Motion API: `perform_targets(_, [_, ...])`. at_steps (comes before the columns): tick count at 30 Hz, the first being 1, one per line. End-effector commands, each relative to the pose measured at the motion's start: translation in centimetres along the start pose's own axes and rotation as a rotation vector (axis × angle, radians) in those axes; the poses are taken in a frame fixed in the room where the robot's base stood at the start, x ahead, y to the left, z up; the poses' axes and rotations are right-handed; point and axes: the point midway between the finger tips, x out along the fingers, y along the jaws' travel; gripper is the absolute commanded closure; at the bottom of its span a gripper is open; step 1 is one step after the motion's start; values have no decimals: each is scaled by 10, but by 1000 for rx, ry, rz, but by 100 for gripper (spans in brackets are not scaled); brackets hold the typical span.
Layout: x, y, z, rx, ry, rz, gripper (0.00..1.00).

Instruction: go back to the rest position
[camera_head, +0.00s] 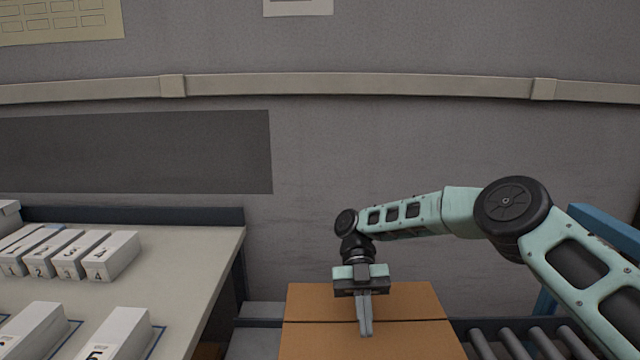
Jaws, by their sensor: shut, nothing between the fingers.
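My gripper (366,334) points down in front of a closed cardboard box (415,302) at the bottom centre. Its two fingers are together with nothing between them. I cannot tell from this view whether the fingertips touch the box top or hang above it. My pale green arm reaches in from the right edge.
A light table (200,262) stands at the left, with several numbered white boxes (108,257) on it. A roller conveyor (515,342) and a blue frame (605,233) lie at the right. A grey wall (420,150) with a rail (350,84) closes the back.

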Motion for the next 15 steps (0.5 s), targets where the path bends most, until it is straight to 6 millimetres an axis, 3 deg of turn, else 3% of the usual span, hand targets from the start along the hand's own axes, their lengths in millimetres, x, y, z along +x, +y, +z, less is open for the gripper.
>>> perform_targets(8, [6,15,-29,165,-93,-18,100])
perform_targets(15, [22,29,-68,425,-229,-3,100])
